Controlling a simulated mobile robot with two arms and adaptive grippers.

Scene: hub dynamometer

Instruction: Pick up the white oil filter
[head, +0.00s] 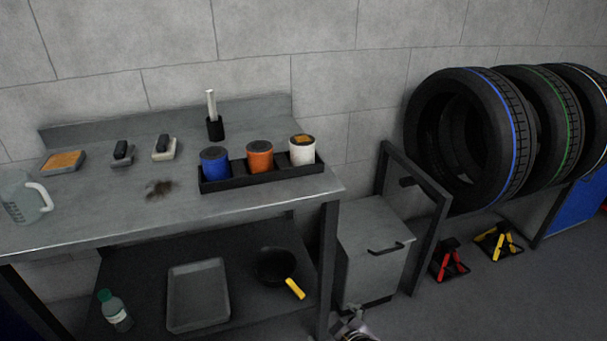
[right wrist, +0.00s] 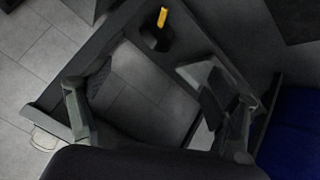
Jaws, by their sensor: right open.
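The white oil filter (head: 302,152) stands upright at the right end of a black tray (head: 262,181) on the grey workbench. An orange filter (head: 260,158) and a blue filter (head: 214,162) stand to its left in the same tray. Part of my right gripper (head: 356,328) shows at the bottom edge of the head view, well below and in front of the bench top. In the right wrist view my right gripper (right wrist: 158,97) is open, its fingers wide apart with nothing held. The white filter is not visible there. My left gripper is not in view.
The bench (head: 110,221) also holds a clear jug (head: 22,200), brushes and a black cup (head: 215,128). Its lower shelf holds a tray (head: 197,296), a pan (head: 275,265) and a bottle (head: 114,311). A grey bin (head: 370,265) and tyres (head: 465,135) stand right.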

